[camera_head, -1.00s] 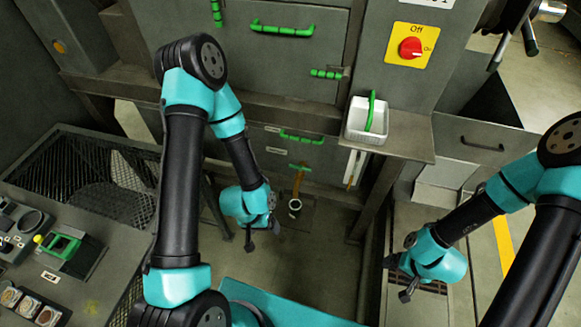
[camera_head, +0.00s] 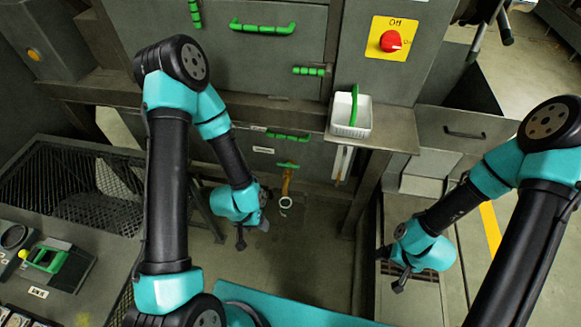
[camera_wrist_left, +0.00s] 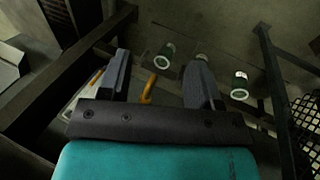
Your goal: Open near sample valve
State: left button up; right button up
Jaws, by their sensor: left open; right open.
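A sample valve with a green handle (camera_head: 287,165) and an orange-brown pipe (camera_head: 287,183) stands low on the machine front in the head view, with a pale ring (camera_head: 285,205) below it. My left gripper (camera_head: 253,230) is open and empty, just left of and below that pipe. In the left wrist view its two fingers (camera_wrist_left: 161,62) are apart, and an orange pipe (camera_wrist_left: 147,90) shows between them. Which valve this pipe belongs to I cannot tell. A second orange pipe (camera_wrist_left: 97,76) is partly behind the left finger. My right gripper (camera_head: 391,268) is open and empty, away to the right.
A white basket (camera_head: 351,116) sits on a ledge above the valve. Other green handles (camera_head: 263,27) and a red switch (camera_head: 391,41) are higher up. In the left wrist view, green containers with pale rims (camera_wrist_left: 240,86) stand near the fingers. A dark frame flanks them.

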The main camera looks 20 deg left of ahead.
pick_arm(q)
jog(key=w+m, duration=0.3)
jog(key=w, duration=0.1)
jog(key=w+m+t, duration=0.1)
jog(key=w+m, duration=0.2)
jog(key=w, duration=0.1)
jog(key=w+m+t, duration=0.1)
jog(key=w+m, duration=0.2)
jog(key=w, duration=0.1)
jog(key=shift+w+d+r, duration=0.2)
jog(key=shift+d+r, duration=0.15)
jog(key=shift+d, duration=0.05)
grip_shut()
jog(key=w+r+m+t, duration=0.2)
jog(key=w+r+m, duration=0.1)
jog(key=w+m, duration=0.5)
jog(key=shift+w+d, duration=0.45)
jog(key=shift+w, duration=0.65)
